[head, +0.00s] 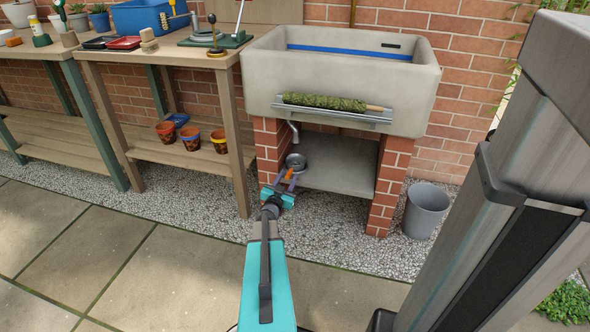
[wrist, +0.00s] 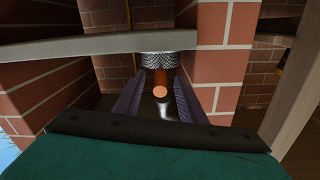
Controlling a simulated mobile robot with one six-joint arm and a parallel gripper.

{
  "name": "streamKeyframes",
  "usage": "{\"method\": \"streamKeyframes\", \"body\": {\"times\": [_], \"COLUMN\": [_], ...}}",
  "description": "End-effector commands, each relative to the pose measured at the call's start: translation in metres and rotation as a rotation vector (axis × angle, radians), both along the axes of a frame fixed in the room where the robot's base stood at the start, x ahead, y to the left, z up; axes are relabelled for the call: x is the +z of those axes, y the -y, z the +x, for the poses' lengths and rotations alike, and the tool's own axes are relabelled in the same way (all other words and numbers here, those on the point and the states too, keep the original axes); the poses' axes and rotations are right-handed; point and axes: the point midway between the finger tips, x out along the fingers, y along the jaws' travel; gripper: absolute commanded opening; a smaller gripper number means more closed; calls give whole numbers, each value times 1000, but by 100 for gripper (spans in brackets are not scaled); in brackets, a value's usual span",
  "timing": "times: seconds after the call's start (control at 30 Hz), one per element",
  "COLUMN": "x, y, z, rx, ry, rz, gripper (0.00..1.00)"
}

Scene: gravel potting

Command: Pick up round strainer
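The round strainer (head: 296,160) sits on the grey shelf (head: 338,170) under the stone sink, close to the left brick pillar, with its orange handle pointing towards me. My gripper (head: 289,179) is in front of the shelf at the handle. In the wrist view the strainer's mesh bowl (wrist: 168,60) is straight ahead, beyond the fingertips. The orange handle lies between the two dark fingers of my gripper (wrist: 161,82), with a gap on each side. My gripper is open. The wrist view appears upside down, and the shelf edge crosses it at the bowl.
Brick pillars (head: 271,150) stand on both sides of the shelf. A drain pipe (head: 294,132) hangs just above the strainer. A grey bucket (head: 426,210) stands to the right. A wooden bench (head: 180,75) with terracotta pots on its lower shelf is to the left.

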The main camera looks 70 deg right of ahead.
Motion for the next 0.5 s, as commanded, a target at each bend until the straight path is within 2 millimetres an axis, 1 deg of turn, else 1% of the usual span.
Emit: {"method": "streamKeyframes", "body": {"times": [0.03,0.2,0.33,0.5], "x": [-4,-3,-2,-1], "y": [7,25,31,32], "z": [1,2,2,2], "rx": [0,0,1,1], "ry": [0,1,1,0], "rz": [0,-1,1,1], "gripper": [37,37,37,37]}}
